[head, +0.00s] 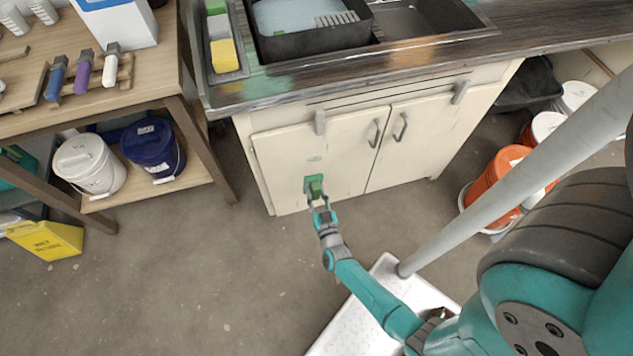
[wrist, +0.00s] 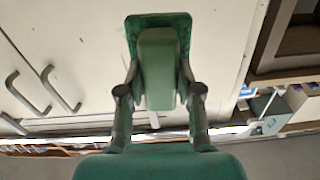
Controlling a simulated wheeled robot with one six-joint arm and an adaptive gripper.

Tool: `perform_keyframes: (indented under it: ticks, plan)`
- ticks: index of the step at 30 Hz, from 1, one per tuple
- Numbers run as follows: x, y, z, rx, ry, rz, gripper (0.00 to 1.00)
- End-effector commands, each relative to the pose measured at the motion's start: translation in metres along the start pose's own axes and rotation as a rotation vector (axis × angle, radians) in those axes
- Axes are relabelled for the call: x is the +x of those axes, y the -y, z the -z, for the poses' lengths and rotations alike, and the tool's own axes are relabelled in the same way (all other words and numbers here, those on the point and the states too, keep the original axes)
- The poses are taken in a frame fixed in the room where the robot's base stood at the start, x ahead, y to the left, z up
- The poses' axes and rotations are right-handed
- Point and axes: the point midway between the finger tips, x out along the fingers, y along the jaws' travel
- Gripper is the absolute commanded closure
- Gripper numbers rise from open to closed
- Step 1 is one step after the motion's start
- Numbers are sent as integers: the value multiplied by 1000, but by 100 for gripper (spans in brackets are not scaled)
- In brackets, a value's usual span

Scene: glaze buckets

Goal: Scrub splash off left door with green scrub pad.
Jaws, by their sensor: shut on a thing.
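The left door (head: 285,150) is a cream cabinet door under the sink, closed, with a bar handle near its right edge. My gripper (head: 317,199) is in front of its lower middle, shut on the green scrub pad (head: 314,184). In the wrist view the pad (wrist: 159,65) has a darker green face plate and a paler block between my fingers (wrist: 158,92). The pad is at or very close to the door (wrist: 225,30); I cannot tell if it touches. A faint grey mark (head: 315,159) shows on the door just above the pad. The surface behind the pad is hidden.
The right door (head: 420,140) is closed beside it. A wooden bench (head: 150,90) with buckets on its shelf stands left, a yellow sign (head: 48,240) on the floor. Orange buckets (head: 495,180) stand right. The floor left of my arm is clear.

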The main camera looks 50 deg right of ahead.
Motion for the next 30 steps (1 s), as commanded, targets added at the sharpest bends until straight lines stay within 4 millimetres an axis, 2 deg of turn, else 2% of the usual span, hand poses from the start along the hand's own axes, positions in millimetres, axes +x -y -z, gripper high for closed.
perform_keyframes:
  ticks: [15,21,30]
  plan:
    - [50,0,0,1,-2,-1,93]
    - [60,0,0,-1,-2,0,93]
    - [62,0,0,0,-2,0,93]
